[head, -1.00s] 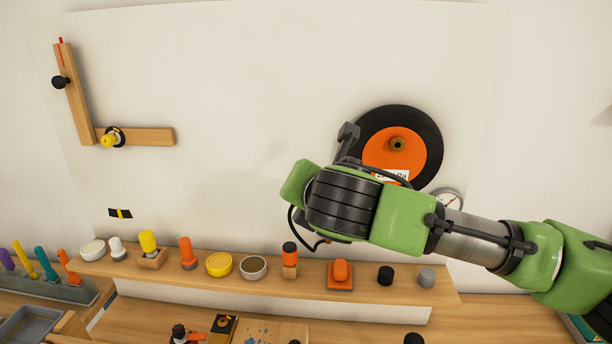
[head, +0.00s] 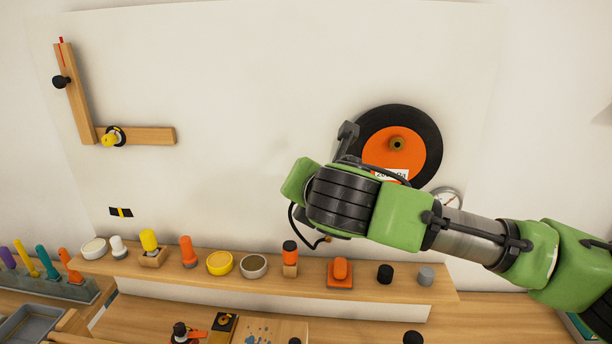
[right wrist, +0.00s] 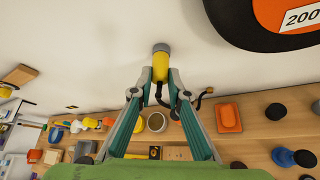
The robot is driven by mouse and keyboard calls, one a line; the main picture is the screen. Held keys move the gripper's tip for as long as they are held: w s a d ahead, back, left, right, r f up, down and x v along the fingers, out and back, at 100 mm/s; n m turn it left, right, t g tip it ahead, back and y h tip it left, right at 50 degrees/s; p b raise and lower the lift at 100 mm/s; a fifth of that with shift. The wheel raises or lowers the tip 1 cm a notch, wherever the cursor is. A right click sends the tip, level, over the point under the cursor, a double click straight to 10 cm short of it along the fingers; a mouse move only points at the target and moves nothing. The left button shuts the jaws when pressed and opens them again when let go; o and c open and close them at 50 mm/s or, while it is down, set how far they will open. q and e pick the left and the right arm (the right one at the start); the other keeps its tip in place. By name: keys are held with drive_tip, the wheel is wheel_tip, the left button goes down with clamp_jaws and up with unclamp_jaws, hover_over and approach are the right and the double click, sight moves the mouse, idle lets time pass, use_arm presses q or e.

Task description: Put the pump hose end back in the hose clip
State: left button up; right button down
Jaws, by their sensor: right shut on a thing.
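My right gripper (right wrist: 160,80) is shut on a yellow cylinder, which I take to be the pump hose end (right wrist: 159,68). It has a grey tip and points toward the white wall panel. A thin black hose (right wrist: 189,98) runs beside the fingers to a small brownish fitting; this hose also shows below my wrist in the head view (head: 302,228). In the head view my green forearm and wrist hide the right gripper's fingertips and the held end. I cannot clearly make out the hose clip. My left gripper is not in view.
A wooden shelf (head: 210,283) below holds several small items, including an orange block (head: 340,273). The wall's upper middle is clear.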

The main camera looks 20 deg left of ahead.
drive_tip(key=c, duration=2)
unclamp_jaws()
drive_tip(key=shift+o, duration=0.6)
drive_tip(key=shift+w, duration=0.15)
